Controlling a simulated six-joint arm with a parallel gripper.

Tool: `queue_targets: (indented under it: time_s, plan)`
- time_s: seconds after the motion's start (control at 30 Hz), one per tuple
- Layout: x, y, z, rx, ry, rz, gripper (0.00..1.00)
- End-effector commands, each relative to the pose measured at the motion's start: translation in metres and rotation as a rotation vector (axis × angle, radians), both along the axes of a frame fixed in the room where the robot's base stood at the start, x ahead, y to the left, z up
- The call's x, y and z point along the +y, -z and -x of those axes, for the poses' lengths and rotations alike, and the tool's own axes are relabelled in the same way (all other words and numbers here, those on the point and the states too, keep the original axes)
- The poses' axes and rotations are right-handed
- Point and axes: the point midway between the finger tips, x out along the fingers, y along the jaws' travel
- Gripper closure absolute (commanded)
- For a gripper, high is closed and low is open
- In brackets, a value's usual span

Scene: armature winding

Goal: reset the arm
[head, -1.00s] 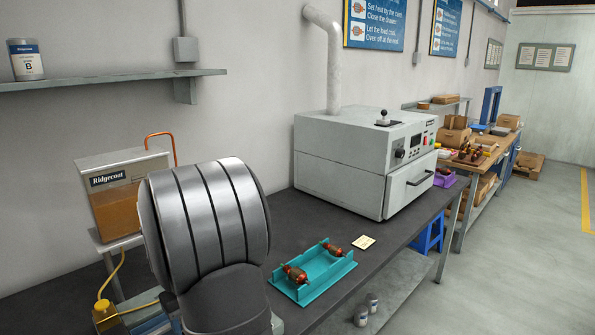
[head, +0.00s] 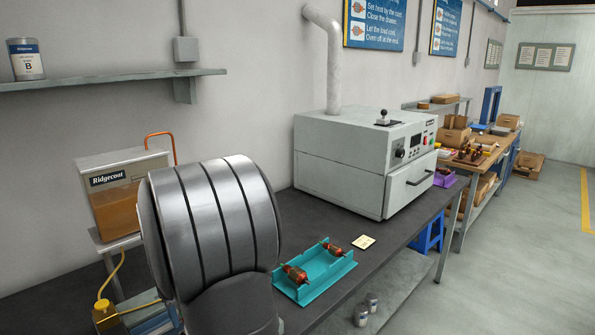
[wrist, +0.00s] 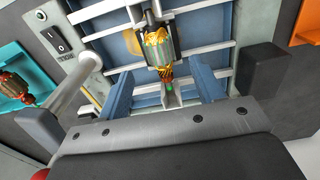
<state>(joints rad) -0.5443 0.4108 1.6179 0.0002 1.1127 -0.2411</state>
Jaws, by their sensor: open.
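In the head view my large grey arm link fills the lower left, and my gripper and that fixture are hidden or out of view.
A teal tray (head: 324,275) with two armatures lies on the dark bench (head: 392,232). A grey oven (head: 342,170) with a closed drawer stands behind it. A Ridgecoat tank (head: 118,200) is at left. A switch box (wrist: 57,38) is beside the fixture.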

Motion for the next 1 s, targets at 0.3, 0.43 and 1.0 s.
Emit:
queue_targets:
  time_s: [0.3, 0.43, 1.0]
  plan:
    - [0.000, -0.065, -0.001, -0.004, 0.000, -0.002, 0.39]
    - [0.000, -0.092, 0.000, -0.004, 0.000, -0.002, 0.39]
    - [0.000, -0.037, 0.001, 0.004, 0.000, 0.003, 0.39]
